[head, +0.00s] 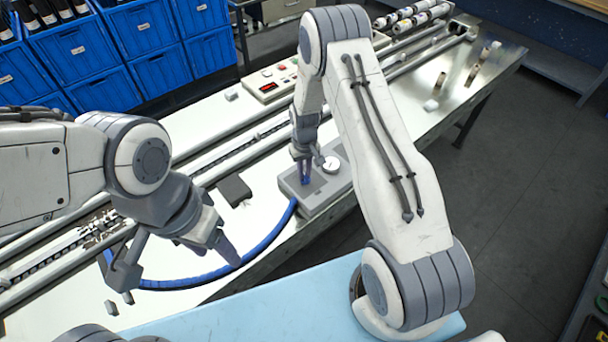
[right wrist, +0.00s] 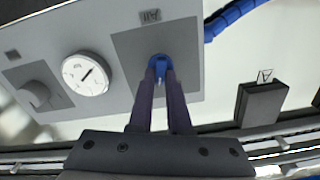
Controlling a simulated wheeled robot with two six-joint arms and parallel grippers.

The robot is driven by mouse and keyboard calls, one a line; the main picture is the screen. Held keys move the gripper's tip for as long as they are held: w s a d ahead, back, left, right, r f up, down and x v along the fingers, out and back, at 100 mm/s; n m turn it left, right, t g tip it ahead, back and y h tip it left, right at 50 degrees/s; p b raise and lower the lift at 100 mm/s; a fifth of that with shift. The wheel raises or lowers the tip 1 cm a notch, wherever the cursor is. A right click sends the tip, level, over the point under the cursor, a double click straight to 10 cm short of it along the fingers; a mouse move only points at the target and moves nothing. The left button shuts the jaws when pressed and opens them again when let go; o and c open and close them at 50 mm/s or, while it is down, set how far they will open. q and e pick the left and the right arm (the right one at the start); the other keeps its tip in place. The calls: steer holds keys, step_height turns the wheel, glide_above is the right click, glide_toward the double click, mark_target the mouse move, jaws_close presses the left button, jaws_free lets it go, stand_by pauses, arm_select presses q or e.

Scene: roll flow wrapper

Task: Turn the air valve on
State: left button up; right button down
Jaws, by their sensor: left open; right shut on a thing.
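The air valve's blue handle (right wrist: 160,64) sits on a dark grey square of a light grey panel box (right wrist: 140,22), under an AIR label (right wrist: 150,16). In the right wrist view both fingers of my right gripper (right wrist: 161,74) are shut on the handle from its two sides. In the head view my right gripper (head: 304,168) reaches down to the blue handle (head: 306,181), which is partly hidden by the fingers. My left gripper (head: 178,270) is open and empty, with fingers spread over the bench near the blue hose (head: 190,283).
A round gauge (right wrist: 86,75) and a grey knob (right wrist: 35,95) sit beside the valve on the panel box. A black block (head: 234,190) lies left of the box. A control box (head: 270,85) with a red display and machine rails stand behind. Blue bins (head: 78,55) are at back left.

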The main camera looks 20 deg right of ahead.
mark_target(305, 174)
steer(key=shift+d+m+b, duration=0.1)
steer(key=shift+m+b, duration=0.4)
steer(key=shift+m, duration=0.7)
steer(key=c, duration=0.9)
jaws_free()
steer(key=shift+o, duration=0.2)
step_height(305, 174, up, 10)
steer(key=b, duration=0.2)
steer(key=shift+r+b, duration=0.25)
steer(key=shift+b, duration=0.15)
